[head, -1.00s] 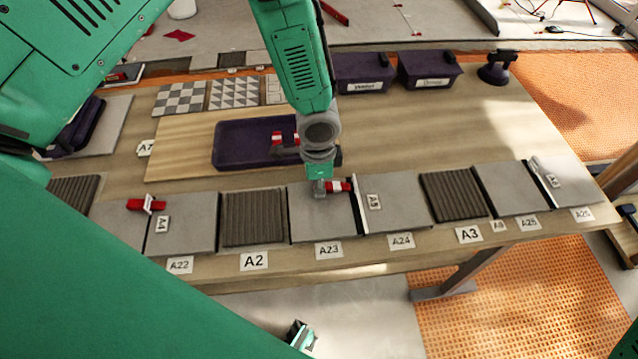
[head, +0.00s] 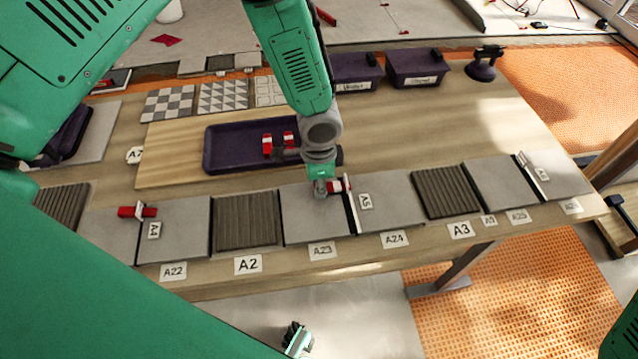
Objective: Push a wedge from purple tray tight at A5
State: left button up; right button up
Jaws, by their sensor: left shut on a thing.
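My left gripper (head: 322,190) points down over the grey tile above label A23 and is shut on a red wedge (head: 337,186). The wedge's right end meets the thin white upright clip (head: 350,203) in the joint beside label A5 (head: 366,202). How tightly it sits there I cannot tell. The purple tray (head: 218,150) lies behind on a wooden board, with two red wedges (head: 267,146) showing in it; my arm hides its right end.
Another red wedge (head: 130,212) sits at a white clip by label A4 (head: 154,231). A white clip (head: 531,167) stands in a joint farther right. Ribbed dark tiles (head: 247,221) lie between the grey ones. Two purple bins (head: 418,70) and a suction cup (head: 483,66) stand at the back.

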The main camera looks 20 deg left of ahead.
pick_arm(q)
jog(key=shift+w+d, duration=0.55)
jog(key=shift+d, duration=0.2)
dwell(0.4)
dwell(0.5)
jog(key=o, duration=0.9)
jog(key=shift+r, duration=0.1)
jog(key=shift+c, duration=0.2)
notch_tip(320, 180, up, 12)
jog(key=shift+s, duration=0.15)
